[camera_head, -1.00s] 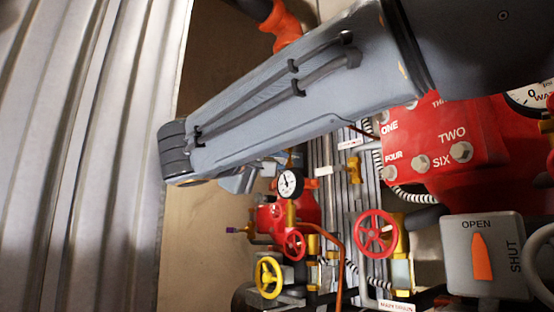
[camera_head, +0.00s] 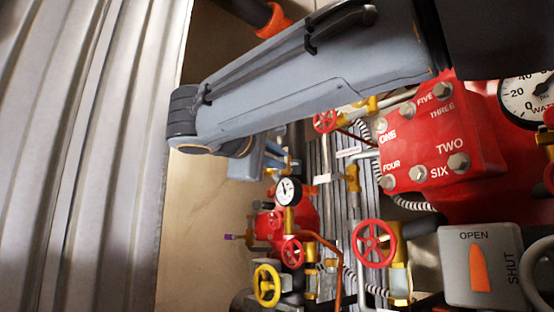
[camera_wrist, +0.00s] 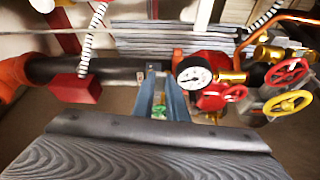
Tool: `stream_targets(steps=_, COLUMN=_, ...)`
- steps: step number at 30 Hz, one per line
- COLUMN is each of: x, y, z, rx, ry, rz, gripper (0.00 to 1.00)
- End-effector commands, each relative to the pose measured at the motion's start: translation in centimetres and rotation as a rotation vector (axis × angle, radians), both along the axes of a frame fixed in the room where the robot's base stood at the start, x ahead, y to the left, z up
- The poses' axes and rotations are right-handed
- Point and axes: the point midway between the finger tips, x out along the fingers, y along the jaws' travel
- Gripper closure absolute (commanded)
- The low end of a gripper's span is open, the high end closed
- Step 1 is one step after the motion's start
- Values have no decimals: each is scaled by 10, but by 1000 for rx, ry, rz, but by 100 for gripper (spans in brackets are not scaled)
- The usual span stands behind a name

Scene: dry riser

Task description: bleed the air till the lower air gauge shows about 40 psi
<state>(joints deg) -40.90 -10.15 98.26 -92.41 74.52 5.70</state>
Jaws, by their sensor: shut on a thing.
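A small round gauge (camera_head: 288,191) with a white face and black rim stands on the red and brass fittings low in the head view. In the wrist view the gauge (camera_wrist: 194,76) is just right of my fingers; its numbers are too small to read. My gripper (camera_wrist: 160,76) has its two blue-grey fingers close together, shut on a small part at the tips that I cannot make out. A bit of green (camera_wrist: 160,111) shows between the fingers. In the head view my gripper (camera_head: 278,160) is just above the gauge, partly hidden by my arm.
Red handwheels (camera_head: 373,243) and a yellow handwheel (camera_head: 267,285) crowd below. A red numbered valve block (camera_head: 440,150), a larger gauge marked WATER (camera_head: 525,97) and an OPEN/SHUT box (camera_head: 482,265) fill the right. A corrugated metal panel (camera_head: 80,150) closes the left.

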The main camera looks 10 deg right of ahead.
Motion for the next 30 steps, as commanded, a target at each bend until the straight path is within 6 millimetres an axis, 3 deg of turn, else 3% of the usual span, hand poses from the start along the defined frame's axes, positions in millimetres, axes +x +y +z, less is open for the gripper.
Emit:
stream_targets(steps=9, x=0, y=0, z=7, rx=-69, ry=104, rz=0, gripper=100)
stream_targets(steps=24, x=0, y=0, z=7, rx=-83, ry=121, rz=0, gripper=100)
stream_targets(steps=25, x=0, y=0, z=7, rx=-83, ry=121, rz=0, gripper=84)
stream_targets(steps=27, x=0, y=0, z=7, rx=-82, ry=120, rz=0, gripper=73)
stream_targets(steps=30, x=0, y=0, z=7, rx=-82, ry=120, rz=0, gripper=69)
